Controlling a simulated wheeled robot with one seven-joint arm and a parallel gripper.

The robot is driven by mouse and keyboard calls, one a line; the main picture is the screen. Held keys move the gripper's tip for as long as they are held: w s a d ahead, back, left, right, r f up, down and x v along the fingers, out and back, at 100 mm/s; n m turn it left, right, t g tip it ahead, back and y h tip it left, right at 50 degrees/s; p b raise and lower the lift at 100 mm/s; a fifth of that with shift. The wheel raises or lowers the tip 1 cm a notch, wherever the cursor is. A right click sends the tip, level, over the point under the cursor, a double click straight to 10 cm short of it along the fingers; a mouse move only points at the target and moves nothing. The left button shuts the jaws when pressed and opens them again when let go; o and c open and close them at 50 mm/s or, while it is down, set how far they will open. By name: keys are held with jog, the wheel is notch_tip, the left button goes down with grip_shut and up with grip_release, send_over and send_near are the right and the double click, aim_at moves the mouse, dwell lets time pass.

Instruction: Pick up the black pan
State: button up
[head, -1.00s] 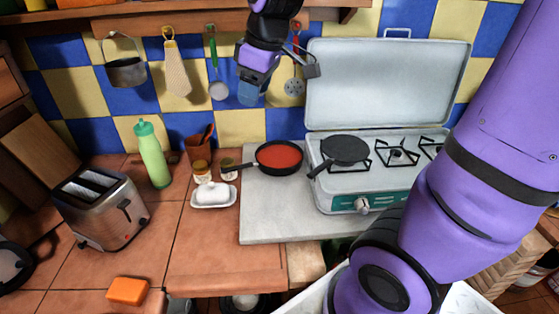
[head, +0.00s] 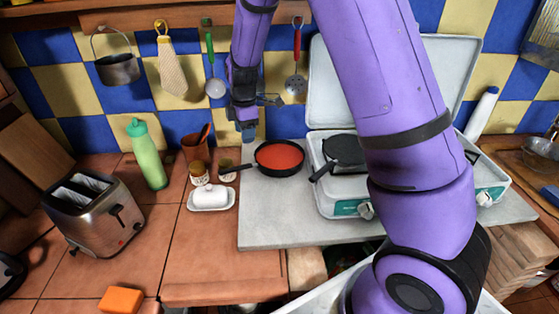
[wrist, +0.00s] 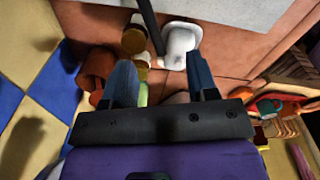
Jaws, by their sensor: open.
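A black flat pan (head: 345,150) sits on the left burner of the camp stove, its handle pointing down-left; my arm covers the stove just right of it. A second dark pan (head: 278,157) with a red inside rests on the grey slab left of the stove, its black handle pointing left. My gripper (head: 248,135) hangs pointing down behind and above that handle, left of both pans. In the wrist view my gripper (wrist: 162,80) is open, with nothing between its fingers. A dark handle (wrist: 149,22) shows beyond the fingers, apart from them.
Small jars (head: 200,172) and a white butter dish (head: 211,198) stand by the red-inside pan's handle. A brown pot (head: 194,147), green bottle (head: 147,155) and toaster (head: 95,212) are further left. The stove (head: 330,198) has a raised lid. Utensils hang behind. The front slab is clear.

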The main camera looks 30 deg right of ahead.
jog(key=n, duration=0.2)
send_near(248, 164)
jog(key=shift+m, duration=0.3)
jog(key=f, duration=0.5)
jog(key=shift+s+a+f, duration=0.1)
jog(key=shift+s+f, duration=0.05)
jog(key=shift+s, duration=0.15)
jog(key=shift+w+a+f, duration=0.1)
jog(key=shift+w+f, duration=0.1)
jog(key=shift+f, duration=1.05)
jog(key=shift+w+a+f, duration=0.1)
jog(key=shift+w+f, duration=0.05)
jog(key=shift+f, duration=1.15)
grip_shut()
